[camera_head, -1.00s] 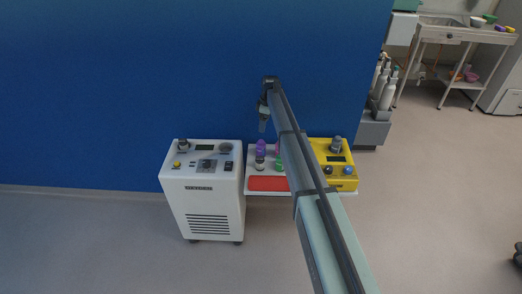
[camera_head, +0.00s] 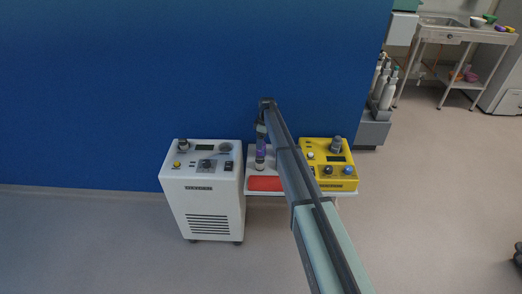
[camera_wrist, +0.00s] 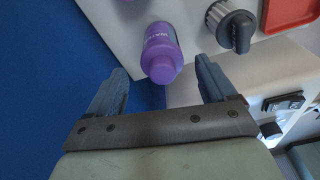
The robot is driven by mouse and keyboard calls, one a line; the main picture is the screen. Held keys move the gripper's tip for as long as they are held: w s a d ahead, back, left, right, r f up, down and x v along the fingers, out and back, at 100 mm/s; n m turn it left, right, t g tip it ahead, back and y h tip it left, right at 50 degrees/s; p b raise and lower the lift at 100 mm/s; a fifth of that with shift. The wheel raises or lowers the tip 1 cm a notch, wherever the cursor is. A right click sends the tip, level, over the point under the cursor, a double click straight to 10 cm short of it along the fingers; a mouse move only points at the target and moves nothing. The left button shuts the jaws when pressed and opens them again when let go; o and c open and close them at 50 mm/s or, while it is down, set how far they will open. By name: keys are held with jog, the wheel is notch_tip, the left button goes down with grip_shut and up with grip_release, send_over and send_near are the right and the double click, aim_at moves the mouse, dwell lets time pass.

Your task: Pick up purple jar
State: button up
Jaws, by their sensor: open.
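The purple jar (camera_wrist: 160,48) lies in the upper middle of the wrist view, its rounded lid pointing toward my gripper and pale lettering on its side. It stands on the white shelf (camera_wrist: 120,20). My gripper (camera_wrist: 160,66) is open, with one finger to each side of the jar and visible gaps between. The lid end reaches into the space between the fingers. In the head view a little purple of the jar (camera_head: 260,151) shows just below my gripper (camera_head: 261,135); my arm hides much of the shelf to its right.
A grey cylinder with a dark knob (camera_wrist: 232,27) stands close right of the jar. A red tray (camera_head: 265,184) lies at the shelf front. A white machine (camera_head: 200,190) stands left, a yellow device (camera_head: 330,165) right. The blue wall (camera_head: 130,90) is close behind.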

jog(key=f, duration=0.3)
jog(key=shift+s+a+f, duration=0.1)
jog(key=shift+a+f, duration=0.15)
jog(key=shift+f, duration=0.05)
jog(key=c, duration=1.2)
